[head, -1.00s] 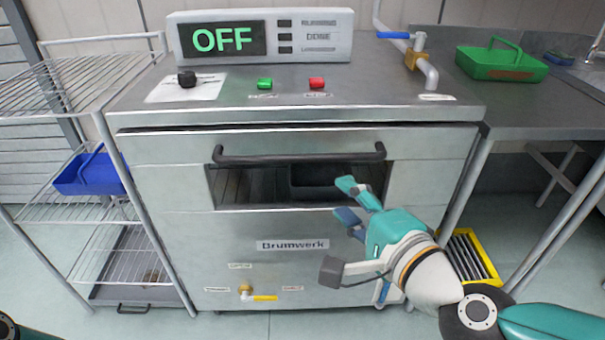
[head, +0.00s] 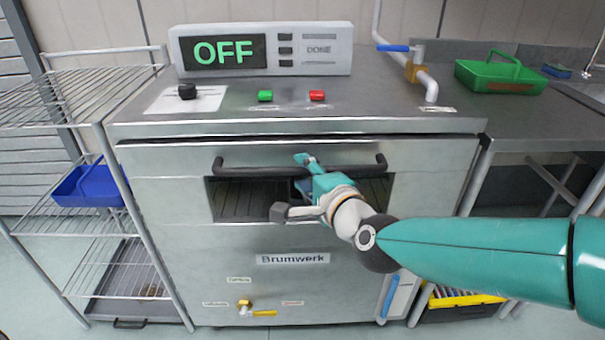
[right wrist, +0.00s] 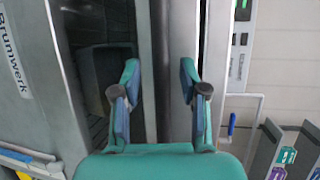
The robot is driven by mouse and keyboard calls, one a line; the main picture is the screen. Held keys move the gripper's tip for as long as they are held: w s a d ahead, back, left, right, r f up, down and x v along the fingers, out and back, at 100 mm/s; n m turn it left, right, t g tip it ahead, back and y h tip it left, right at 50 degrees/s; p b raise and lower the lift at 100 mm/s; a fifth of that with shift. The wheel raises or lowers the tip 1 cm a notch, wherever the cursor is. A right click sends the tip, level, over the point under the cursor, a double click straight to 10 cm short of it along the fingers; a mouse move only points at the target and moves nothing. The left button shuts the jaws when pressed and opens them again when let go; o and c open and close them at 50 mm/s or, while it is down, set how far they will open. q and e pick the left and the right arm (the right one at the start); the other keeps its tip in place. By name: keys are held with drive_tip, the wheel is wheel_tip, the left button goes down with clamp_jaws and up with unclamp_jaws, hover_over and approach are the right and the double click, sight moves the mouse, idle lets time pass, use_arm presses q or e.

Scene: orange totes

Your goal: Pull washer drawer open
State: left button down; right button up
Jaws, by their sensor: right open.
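The washer drawer (head: 160,156) is a steel front panel with a dark bar handle (head: 245,162) across it. It looks shut or nearly so, with a thin dark gap along its top edge. My right gripper (head: 303,174) is at the middle of the handle, one finger showing above the bar and the other below. In the right wrist view the gripper (right wrist: 160,78) is open, and the dark handle (right wrist: 176,45) runs between its spread fingers. I cannot tell whether a finger touches the bar. My left gripper is out of view.
A control box (head: 330,50) reading OFF stands on the washer top, with green (head: 265,96) and red (head: 317,95) buttons. A wire rack (head: 75,95) with a blue tote (head: 90,187) stands left. A green tote (head: 500,77) sits on the right counter. A dark opening lies below the handle.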

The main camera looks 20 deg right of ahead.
drive_tip(key=shift+x, duration=0.9)
clamp_jaws()
